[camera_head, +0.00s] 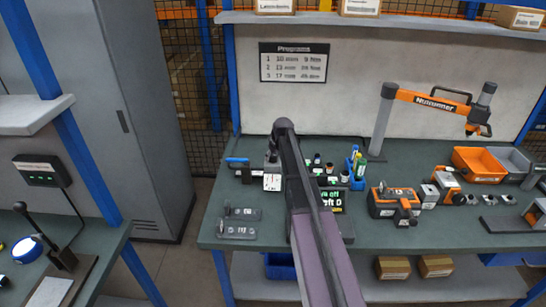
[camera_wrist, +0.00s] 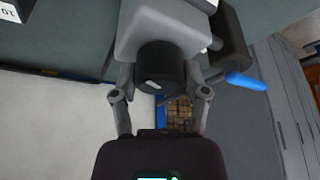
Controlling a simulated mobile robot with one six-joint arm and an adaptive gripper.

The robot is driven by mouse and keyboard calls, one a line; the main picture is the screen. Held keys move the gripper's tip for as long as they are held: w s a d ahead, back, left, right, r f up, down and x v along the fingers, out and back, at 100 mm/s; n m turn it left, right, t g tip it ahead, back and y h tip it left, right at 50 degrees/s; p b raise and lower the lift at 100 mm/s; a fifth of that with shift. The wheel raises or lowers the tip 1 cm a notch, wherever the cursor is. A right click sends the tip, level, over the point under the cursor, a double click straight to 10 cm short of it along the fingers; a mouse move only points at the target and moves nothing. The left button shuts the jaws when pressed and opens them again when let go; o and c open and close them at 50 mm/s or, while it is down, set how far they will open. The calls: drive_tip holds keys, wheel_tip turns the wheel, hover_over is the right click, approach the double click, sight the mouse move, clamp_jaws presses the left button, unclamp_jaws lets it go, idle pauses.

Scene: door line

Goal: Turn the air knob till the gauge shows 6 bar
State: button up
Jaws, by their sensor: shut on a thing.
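In the wrist view my gripper (camera_wrist: 160,78) is shut on the black air knob (camera_wrist: 160,62), one finger on each side of it. The knob has a short white mark on its face and sits on a light grey regulator body (camera_wrist: 165,25). A blue lever (camera_wrist: 246,81) sticks out to the right of the body. In the head view the gauge (camera_head: 272,182) is a small white face with red marks at the bench's left part; its reading is too small to tell. The blue lever (camera_head: 237,160) lies left of it. My arm hides part of this area in the head view.
A blue pen cup (camera_head: 356,181) and an orange-black tool (camera_head: 394,203) stand further right. A Programs sign (camera_head: 293,62) hangs behind.

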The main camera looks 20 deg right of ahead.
drive_tip(key=shift+m, duration=0.3)
drive_tip(key=m+h, duration=0.1)
drive_tip(key=m, duration=0.2)
drive_tip(key=m+h, duration=0.1)
drive_tip(key=m, duration=0.1)
drive_tip(key=shift+m+g, duration=0.3)
drive_tip(key=shift+m, duration=0.1)
drive_tip(key=m+h, duration=0.1)
drive_tip(key=m, duration=0.1)
drive_tip(key=m+g+h, duration=0.1)
drive_tip(key=m, duration=0.2)
drive_tip(key=shift+m, duration=0.3)
drive_tip(key=o, duration=1.1)
drive_tip(key=shift+o, duration=0.2)
drive_tip(key=shift+n, duration=0.4)
